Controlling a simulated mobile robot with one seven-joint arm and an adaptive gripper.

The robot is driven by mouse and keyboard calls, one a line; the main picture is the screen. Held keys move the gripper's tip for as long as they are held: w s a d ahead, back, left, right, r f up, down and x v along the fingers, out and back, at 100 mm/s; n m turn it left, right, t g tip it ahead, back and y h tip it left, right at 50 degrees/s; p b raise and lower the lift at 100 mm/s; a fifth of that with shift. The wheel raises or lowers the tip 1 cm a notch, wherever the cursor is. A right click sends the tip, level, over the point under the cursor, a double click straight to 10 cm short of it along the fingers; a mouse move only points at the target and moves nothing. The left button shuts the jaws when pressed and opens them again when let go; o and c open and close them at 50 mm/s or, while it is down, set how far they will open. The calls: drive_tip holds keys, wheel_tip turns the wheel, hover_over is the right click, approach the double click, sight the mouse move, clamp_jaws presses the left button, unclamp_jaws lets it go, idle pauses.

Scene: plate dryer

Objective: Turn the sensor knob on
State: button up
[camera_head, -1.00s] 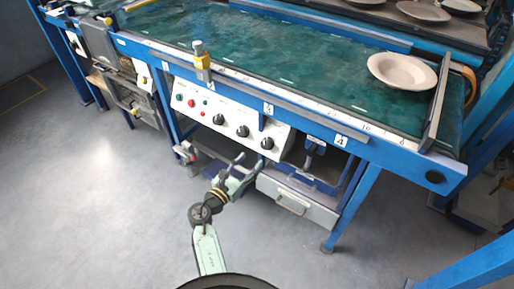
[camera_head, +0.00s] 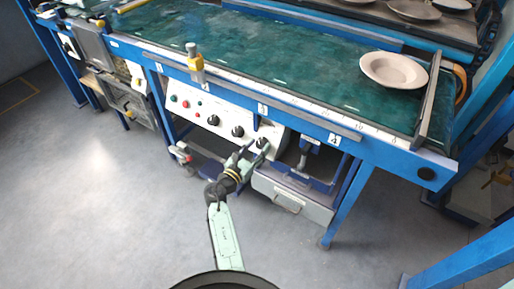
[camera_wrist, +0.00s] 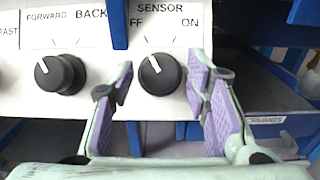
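The sensor knob (camera_wrist: 160,75) is black and round with a white pointer line. It sits on the white control panel below the "SENSOR" label, with "ON" at upper right and a partly hidden "OFF" at upper left. Its pointer tilts up and slightly left, toward the off side. In the head view it is the rightmost knob (camera_head: 262,143) on the panel. My gripper (camera_wrist: 160,88) is open, its purple-padded fingers on either side of the knob in the wrist view. Contact with the knob is not visible. In the head view my gripper (camera_head: 245,154) is close to the panel.
The forward/back knob (camera_wrist: 60,74) is left of the sensor knob. A blue post (camera_wrist: 119,25) hangs just above, between the labels. A grey drawer (camera_head: 290,202) and blue table leg (camera_head: 345,205) are at lower right. A plate (camera_head: 393,70) rests on the green belt (camera_head: 290,62).

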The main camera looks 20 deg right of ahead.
drive_tip(key=c, duration=0.9)
drive_tip(key=shift+o, duration=0.2)
drive_tip(key=shift+w+m+b, duration=0.1)
drive_tip(key=shift+m+b, duration=0.25)
drive_tip(key=shift+m, duration=0.15)
drive_tip(key=m, duration=0.1)
drive_tip(key=m+g+h+b, duration=0.1)
drive_tip(key=shift+w+a+f+m, duration=0.1)
drive_tip(key=shift+a+m, duration=0.05)
drive_tip(key=shift+m, duration=0.15)
drive_tip(key=m+g+b, duration=0.2)
drive_tip(key=m, duration=0.1)
drive_tip(key=shift+m+g+h, duration=0.3)
drive_tip(key=m+g, duration=0.1)
drive_tip(key=m, duration=0.2)
drive_tip(key=m+g+b, duration=0.1)
drive_tip(key=shift+w+r+g, duration=0.15)
drive_tip(key=shift+r+g, duration=0.1)
drive_tip(key=shift+g, duration=0.05)
drive_tip(key=shift+m+g, duration=0.8)
drive_tip(key=shift+m, duration=1.2)
